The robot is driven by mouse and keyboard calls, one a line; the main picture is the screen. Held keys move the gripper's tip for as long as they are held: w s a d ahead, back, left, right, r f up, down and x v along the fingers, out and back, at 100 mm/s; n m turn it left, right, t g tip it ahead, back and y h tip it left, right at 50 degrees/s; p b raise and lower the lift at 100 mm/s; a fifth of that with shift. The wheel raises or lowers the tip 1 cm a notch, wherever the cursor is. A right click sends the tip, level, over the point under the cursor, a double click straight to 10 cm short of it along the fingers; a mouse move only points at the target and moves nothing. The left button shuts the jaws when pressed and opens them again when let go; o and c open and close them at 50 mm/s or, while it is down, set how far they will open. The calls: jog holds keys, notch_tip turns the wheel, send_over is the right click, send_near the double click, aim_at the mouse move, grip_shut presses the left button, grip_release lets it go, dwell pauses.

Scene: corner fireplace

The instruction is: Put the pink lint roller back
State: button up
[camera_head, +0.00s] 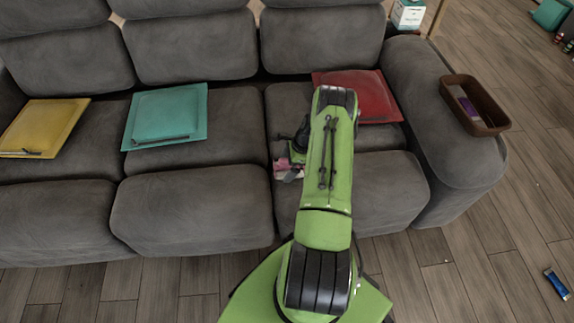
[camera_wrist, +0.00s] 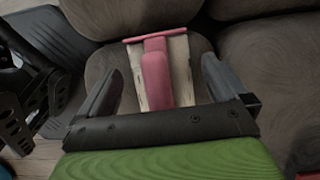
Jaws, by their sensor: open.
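The pink lint roller (camera_head: 284,166) lies on the grey sofa's seat, just left of my arm in the head view, partly hidden by my gripper and arm. In the wrist view the pink lint roller (camera_wrist: 156,75) shows a pink handle, a pink crossbar at its far end and pale, wood-like areas on both sides. My gripper (camera_wrist: 160,66) is open, its two fingers apart with the roller showing between them. I cannot tell whether the fingers touch it. In the head view my gripper (camera_head: 297,152) is mostly hidden by my arm.
A brown basket (camera_head: 497,126) holding a purple item stands on the sofa's right armrest. Yellow (camera_head: 42,127), teal (camera_head: 166,113) and red (camera_head: 366,95) cushions lie on the sofa (camera_head: 190,210). A white box (camera_head: 408,14) stands behind. A blue item (camera_head: 556,283) lies on the floor.

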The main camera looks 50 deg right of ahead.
jog(key=p+v, duration=0.1)
jog(key=v, duration=0.3)
jog(key=p+v, duration=0.1)
jog(key=v, duration=0.3)
jog(key=p+v, duration=0.1)
jog(key=v, duration=0.3)
jog(key=shift+w+a+r, duration=0.25)
jog(key=w+a+r+n+h, duration=0.1)
jog(key=w+a+r+n, duration=0.1)
jog(key=a+r+n, duration=0.75)
jog(key=w+a+r+n+h, duration=0.2)
jog(key=a+r, duration=0.4)
jog(key=r, duration=0.8)
jog(key=s+a+r+n+t, duration=0.1)
jog(key=s+a+r+n, duration=0.75)
jog(key=a, duration=0.35)
jog(key=s+a+r+n+t, duration=0.1)
jog(key=s+a+n, duration=0.4)
jog(key=s, duration=0.6)
jog(key=shift+s+a+r+n+t+h, duration=0.15)
jog(key=shift+a+r+n+t+h, duration=0.15)
jog(key=shift+n+t, duration=0.15)
notch_tip(320, 180, up, 15)
jog(key=p, duration=1.4)
jog(key=shift+f+p, duration=0.2)
jog(key=shift+p, duration=0.15)
